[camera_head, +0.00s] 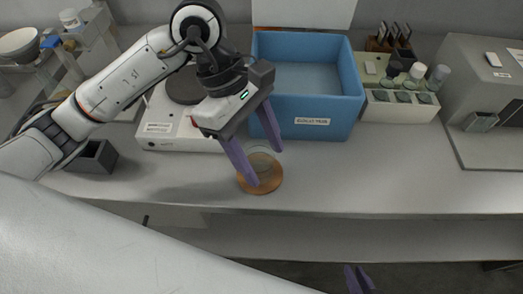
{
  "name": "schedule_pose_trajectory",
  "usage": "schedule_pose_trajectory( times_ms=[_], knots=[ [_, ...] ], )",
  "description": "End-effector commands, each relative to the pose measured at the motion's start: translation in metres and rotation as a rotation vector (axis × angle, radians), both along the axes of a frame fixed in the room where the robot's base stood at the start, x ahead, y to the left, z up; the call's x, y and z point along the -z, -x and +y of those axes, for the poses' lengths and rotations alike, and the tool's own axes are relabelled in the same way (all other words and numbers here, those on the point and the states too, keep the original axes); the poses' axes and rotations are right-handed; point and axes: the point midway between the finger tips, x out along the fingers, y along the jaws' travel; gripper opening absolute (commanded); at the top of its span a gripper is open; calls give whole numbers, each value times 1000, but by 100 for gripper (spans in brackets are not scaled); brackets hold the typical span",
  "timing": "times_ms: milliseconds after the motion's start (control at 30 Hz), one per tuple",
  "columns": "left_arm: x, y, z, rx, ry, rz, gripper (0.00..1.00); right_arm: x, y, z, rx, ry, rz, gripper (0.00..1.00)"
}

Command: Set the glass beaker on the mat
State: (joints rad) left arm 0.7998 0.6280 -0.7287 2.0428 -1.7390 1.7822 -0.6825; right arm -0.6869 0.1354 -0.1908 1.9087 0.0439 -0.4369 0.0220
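The clear glass beaker (263,158) is at the front of the bench, over the round brown mat (261,188). It looks upright and appears to rest on the mat, though its base is hard to make out through the glass. My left gripper (266,167) reaches down with one purple finger on each side of the beaker. The near finger hides part of the beaker's left side. I cannot tell whether the fingers press on the glass. Only the purple fingertips of my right gripper (357,280) show at the bottom edge, below the bench and away from the beaker.
A blue bin (340,115) stands behind the mat, close to my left gripper. A white hotplate device (165,135) is to the left, with a small dark box (97,158) beyond it. A rack of bottles (400,110) and a grey machine (465,85) stand right. The front right bench is clear.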

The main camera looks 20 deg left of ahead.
Motion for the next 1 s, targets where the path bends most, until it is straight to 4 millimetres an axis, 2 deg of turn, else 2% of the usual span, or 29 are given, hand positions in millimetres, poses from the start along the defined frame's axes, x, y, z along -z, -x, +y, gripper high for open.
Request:
schedule_pose_trajectory(
  times_ms=[267, 367, 700, 833, 1000],
  knots=[
    [-8, -1, 1, -1, 1, -3, 58, -5, 0, 0, 1, -1, -1, 15],
    [-22, -4, 8, -1, -1, -5, 58, -3, -1, 0, 1, -1, -3, 15],
    [-89, -10, 35, -1, 1, -4, 58, 0, -1, 0, 1, -1, -3, 15],
    [-105, -11, 42, -2, 0, -1, 58, 0, -1, 0, 1, -1, -2, 15],
    [-113, -12, 45, -1, 1, 0, 58, 1, -1, 0, 1, -1, -2, 15]
  ],
)
